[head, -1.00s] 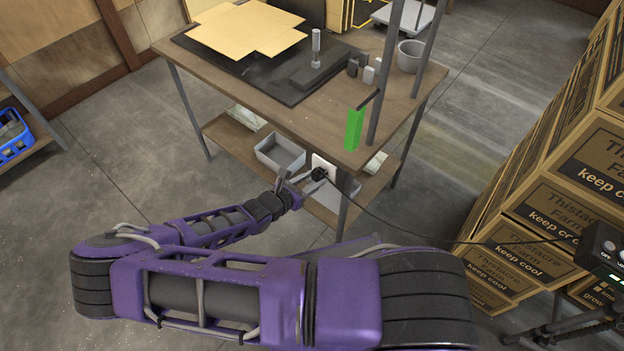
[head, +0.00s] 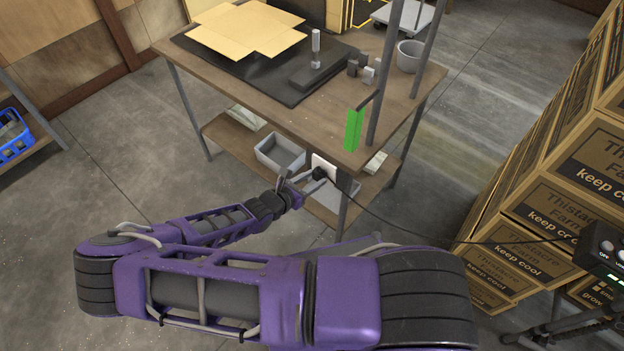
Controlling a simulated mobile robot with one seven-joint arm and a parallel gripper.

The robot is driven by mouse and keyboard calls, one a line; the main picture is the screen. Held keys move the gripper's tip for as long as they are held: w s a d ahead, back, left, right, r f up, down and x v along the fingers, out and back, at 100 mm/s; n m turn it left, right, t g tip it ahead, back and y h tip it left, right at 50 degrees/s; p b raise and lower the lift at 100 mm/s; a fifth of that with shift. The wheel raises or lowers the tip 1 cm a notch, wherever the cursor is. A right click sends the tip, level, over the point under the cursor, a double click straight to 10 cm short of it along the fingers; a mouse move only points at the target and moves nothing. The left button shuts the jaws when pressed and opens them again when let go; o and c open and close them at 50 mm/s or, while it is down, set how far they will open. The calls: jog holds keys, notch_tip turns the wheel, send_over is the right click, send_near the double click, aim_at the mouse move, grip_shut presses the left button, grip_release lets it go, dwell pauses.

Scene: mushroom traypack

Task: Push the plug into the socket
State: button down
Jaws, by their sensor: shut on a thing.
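A black plug (head: 321,173) with a trailing cable is at the end of my arm, under the front right part of the table. My gripper (head: 309,178) is shut on the plug. A white socket plate (head: 325,161) is mounted below the table's edge, just behind the plug. The plug overlaps the lower part of the plate in the picture. Its prongs and the socket holes are hidden, so I cannot tell how far it is in.
The workbench (head: 350,115) has metal legs and a lower shelf holding grey bins (head: 280,153). The black cable (head: 430,234) runs right to a box (head: 606,252). Stacked cartons (head: 545,215) fill the right side.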

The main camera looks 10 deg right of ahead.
jog(key=shift+w+d, duration=0.2)
jog(key=shift+d, duration=0.1)
jog(key=shift+c, duration=1.7)
grip_release()
jog(key=shift+a, duration=0.1)
jog(key=v, duration=1.7)
jog(key=shift+s+p, duration=0.2)
jog(key=shift+p, duration=0.2)
jog(key=shift+a, duration=0.15)
